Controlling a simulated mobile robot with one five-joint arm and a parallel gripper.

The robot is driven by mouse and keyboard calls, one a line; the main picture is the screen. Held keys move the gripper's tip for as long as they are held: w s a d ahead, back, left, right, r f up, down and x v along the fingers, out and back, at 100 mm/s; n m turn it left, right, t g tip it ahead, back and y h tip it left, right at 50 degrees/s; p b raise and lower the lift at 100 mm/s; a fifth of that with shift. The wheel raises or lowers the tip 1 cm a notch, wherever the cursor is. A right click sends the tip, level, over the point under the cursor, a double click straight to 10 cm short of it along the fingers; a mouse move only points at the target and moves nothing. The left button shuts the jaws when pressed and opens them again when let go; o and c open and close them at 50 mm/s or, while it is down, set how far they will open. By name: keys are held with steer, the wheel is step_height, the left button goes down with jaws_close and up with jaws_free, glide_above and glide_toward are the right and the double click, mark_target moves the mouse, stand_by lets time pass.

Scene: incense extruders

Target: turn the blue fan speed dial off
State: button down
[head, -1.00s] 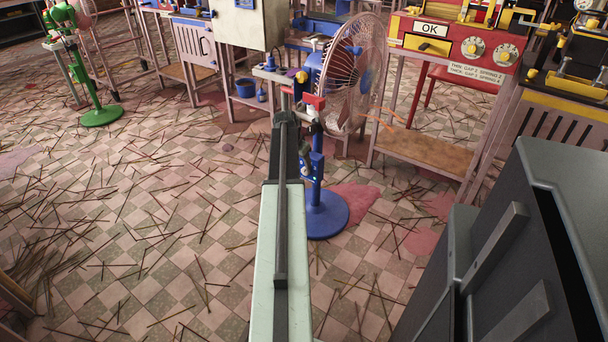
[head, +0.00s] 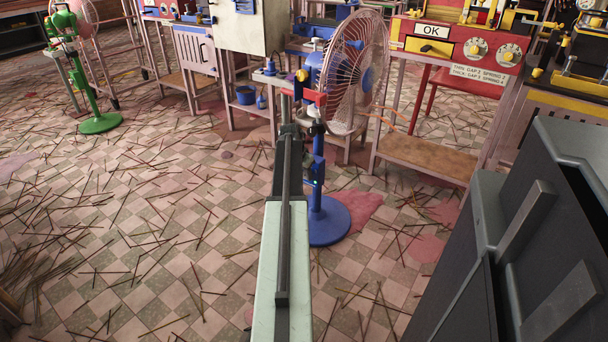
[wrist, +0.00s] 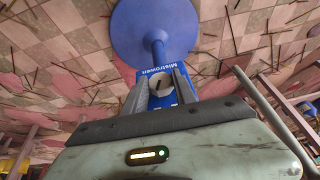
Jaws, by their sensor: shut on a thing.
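The blue fan (head: 356,72) stands on a pole with a round blue base (head: 326,221); its base also shows at the top of the wrist view (wrist: 155,30). A blue control box (wrist: 155,101) lettered "Mistrowen" sits on the pole. Its dial (wrist: 160,85) is a small grey round knob with a dark line across it. My gripper (wrist: 160,90) is at the front of this box, its two grey fingers on either side of the dial and shut on it. In the head view my gripper (head: 316,172) is small and dark against the pole, its fingertips hard to make out.
A green fan stand (head: 95,95) is at the far left. A red machine panel with an OK label (head: 436,31) and two dials stands at the right above a brown shelf (head: 430,158). Sticks litter the tiled floor (head: 150,240).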

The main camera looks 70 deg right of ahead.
steer(key=shift+w, duration=0.1)
steer(key=g, duration=0.1)
steer(key=g+b, duration=0.1)
steer(key=g+y+b, duration=0.1)
steer(key=shift+w+d+f+n+g, duration=0.15)
steer(key=shift+w+f+n+g, duration=0.15)
steer(key=shift+w+n+g, duration=0.1)
steer(key=g+b, duration=0.2)
steer(key=shift+f+n+g+y+b, duration=0.1)
steer(key=shift+n+g+y+b, duration=0.2)
steer(key=shift+g, duration=0.1)
steer(key=shift+w+g+b, duration=0.1)
steer(key=shift+g+b, duration=0.5)
steer(key=c, duration=1)
jaws_free()
steer(key=shift+r, duration=0.2)
